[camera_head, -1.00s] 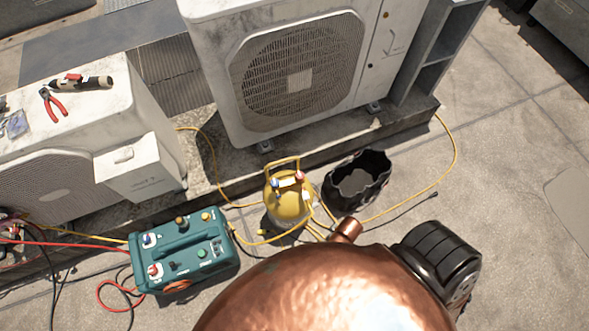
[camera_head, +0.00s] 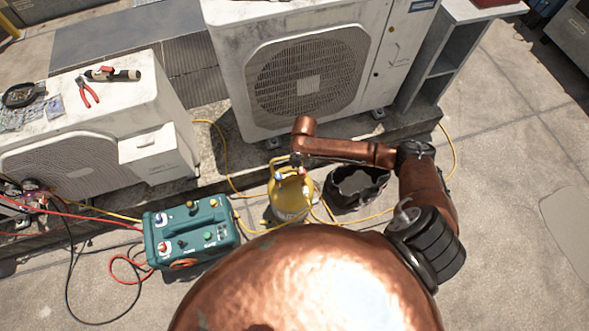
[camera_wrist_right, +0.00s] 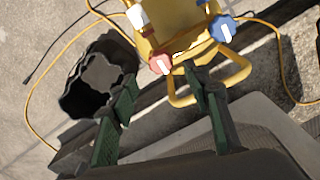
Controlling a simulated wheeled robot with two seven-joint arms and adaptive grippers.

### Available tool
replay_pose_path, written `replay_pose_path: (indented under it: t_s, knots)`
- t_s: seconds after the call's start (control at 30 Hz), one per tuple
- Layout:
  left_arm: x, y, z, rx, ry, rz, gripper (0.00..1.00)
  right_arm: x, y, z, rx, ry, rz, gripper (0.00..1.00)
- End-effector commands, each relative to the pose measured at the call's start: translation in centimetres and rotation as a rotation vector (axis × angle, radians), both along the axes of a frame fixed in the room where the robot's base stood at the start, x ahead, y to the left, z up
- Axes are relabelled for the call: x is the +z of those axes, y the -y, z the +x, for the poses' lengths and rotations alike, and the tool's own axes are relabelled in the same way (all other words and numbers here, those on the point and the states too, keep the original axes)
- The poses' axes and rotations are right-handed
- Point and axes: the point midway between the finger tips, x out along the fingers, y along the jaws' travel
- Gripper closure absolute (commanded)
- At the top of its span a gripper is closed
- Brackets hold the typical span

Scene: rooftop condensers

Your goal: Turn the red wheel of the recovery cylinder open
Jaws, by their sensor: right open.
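The yellow recovery cylinder (camera_head: 290,205) stands upright on the roof floor in the head view, its top partly behind my right arm. Its red wheel (camera_head: 303,171) shows just below my right gripper (camera_head: 297,160), with a blue valve to its left. In the right wrist view, the red wheel (camera_wrist_right: 161,64) lies just beyond the gap between the dark green fingertips of my right gripper (camera_wrist_right: 160,84). The fingers are open and apart, with nothing between them. The blue wheel (camera_wrist_right: 221,28) is to the right, near the yellow handle (camera_wrist_right: 230,70). My left gripper is out of view.
A black bucket (camera_head: 355,188) stands close right of the cylinder. A teal recovery machine (camera_head: 190,235) stands to its left. Yellow hoses (camera_head: 225,160) run around the cylinder. A large condenser (camera_head: 300,80) stands behind on a concrete ledge; a lower unit (camera_head: 70,140) carries tools.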

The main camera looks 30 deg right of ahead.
Motion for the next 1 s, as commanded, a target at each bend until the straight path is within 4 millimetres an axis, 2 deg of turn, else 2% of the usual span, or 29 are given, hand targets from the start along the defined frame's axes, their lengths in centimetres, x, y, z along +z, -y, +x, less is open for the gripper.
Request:
replay_pose_path:
  t_s: [0.03,0.1,0.33,0.73,1.0]
  knots:
    - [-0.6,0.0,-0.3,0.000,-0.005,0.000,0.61,-1.3,0.0,-0.1,0.001,-0.004,0.000,0.56]
    - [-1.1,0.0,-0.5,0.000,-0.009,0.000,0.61,-2.5,0.0,-0.1,0.001,-0.004,0.000,0.56]
    - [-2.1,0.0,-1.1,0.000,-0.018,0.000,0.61,-5.3,-0.1,0.0,0.003,-0.001,0.000,0.56]
    - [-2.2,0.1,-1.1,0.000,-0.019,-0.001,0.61,-5.8,-0.1,0.0,0.004,0.002,0.001,0.56]
    - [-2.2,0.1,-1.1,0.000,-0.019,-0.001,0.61,-5.9,-0.1,0.0,0.004,0.002,0.001,0.75]
